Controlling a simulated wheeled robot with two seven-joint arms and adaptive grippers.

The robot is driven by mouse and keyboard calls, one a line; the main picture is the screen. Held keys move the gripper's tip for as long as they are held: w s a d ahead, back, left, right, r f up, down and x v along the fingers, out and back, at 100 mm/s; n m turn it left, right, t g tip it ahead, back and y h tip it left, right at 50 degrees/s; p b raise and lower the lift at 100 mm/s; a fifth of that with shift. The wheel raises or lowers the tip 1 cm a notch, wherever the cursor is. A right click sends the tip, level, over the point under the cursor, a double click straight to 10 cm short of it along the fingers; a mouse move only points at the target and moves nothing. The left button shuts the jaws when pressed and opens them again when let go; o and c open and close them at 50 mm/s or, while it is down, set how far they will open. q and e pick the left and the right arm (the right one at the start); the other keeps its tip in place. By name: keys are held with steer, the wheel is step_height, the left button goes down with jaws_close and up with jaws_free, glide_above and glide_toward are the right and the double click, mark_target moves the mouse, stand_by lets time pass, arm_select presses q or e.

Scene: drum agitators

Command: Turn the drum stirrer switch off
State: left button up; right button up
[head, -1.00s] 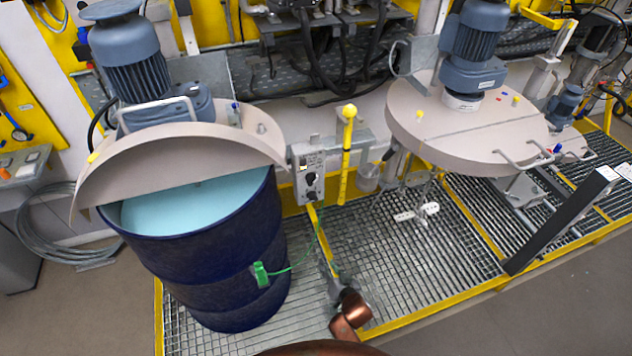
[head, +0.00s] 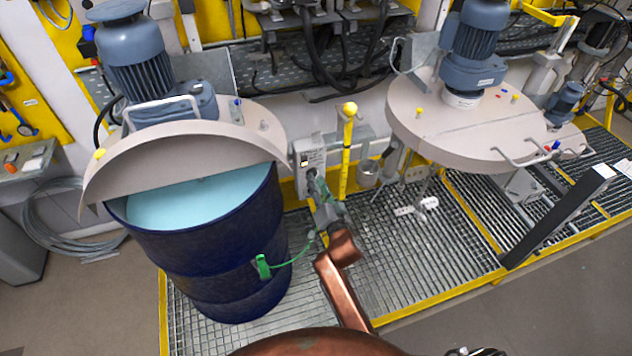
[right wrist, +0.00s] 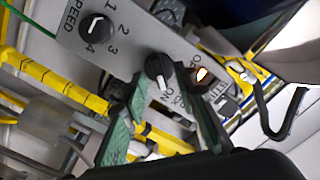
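The grey control box (head: 309,165) with the stirrer switch stands right of the blue drum (head: 205,250). In the right wrist view its panel (right wrist: 128,48) carries a SPEED knob (right wrist: 97,27) and a second black knob (right wrist: 158,68) with a white mark, pointing down and slightly right. Lettering beside this knob is partly hidden. A lit orange-white lamp (right wrist: 203,75) is right of it. My right gripper (head: 319,185) is at the box front; its green fingers (right wrist: 165,82) are apart, with the second knob between their tips. Contact cannot be told.
A yellow post (head: 346,155) stands close right of the box. A green clamp (head: 263,267) with a cable hangs on the drum. A round lid with motor (head: 450,125) is at right. The grating (head: 400,270) in front is mostly free.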

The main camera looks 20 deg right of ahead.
steer(key=shift+w, duration=0.45)
steer(key=shift+c, duration=0.3)
jaws_close()
